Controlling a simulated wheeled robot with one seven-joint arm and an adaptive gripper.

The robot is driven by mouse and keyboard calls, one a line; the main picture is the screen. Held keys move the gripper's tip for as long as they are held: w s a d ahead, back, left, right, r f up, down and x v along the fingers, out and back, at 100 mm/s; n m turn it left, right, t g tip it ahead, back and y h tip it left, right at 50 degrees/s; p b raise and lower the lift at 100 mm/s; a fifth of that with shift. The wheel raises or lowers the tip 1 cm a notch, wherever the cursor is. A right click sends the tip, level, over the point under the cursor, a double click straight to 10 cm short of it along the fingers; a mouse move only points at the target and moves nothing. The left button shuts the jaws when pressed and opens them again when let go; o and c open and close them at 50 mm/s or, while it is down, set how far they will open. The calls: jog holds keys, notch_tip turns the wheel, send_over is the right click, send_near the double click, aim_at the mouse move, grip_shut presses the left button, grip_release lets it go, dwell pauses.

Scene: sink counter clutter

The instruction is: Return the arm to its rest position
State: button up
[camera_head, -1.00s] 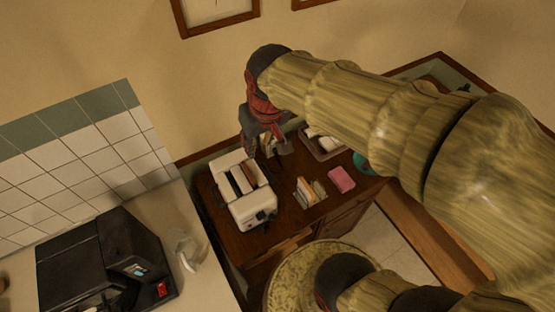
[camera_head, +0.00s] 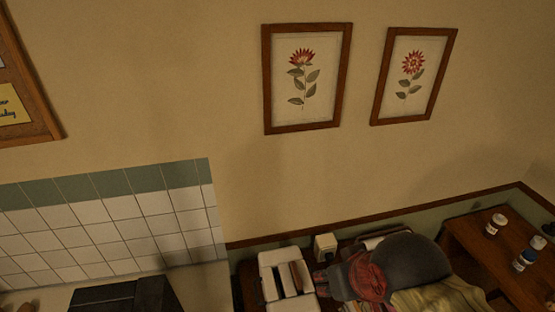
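A wooden surface (camera_head: 477,238) at right holds jars (camera_head: 495,224). A black appliance (camera_head: 125,296) is at lower left. Framed flower pictures (camera_head: 306,120) hang on the wall.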

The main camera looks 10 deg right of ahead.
notch_tip(320, 180, down, 22)
jog(key=b, duration=2.1)
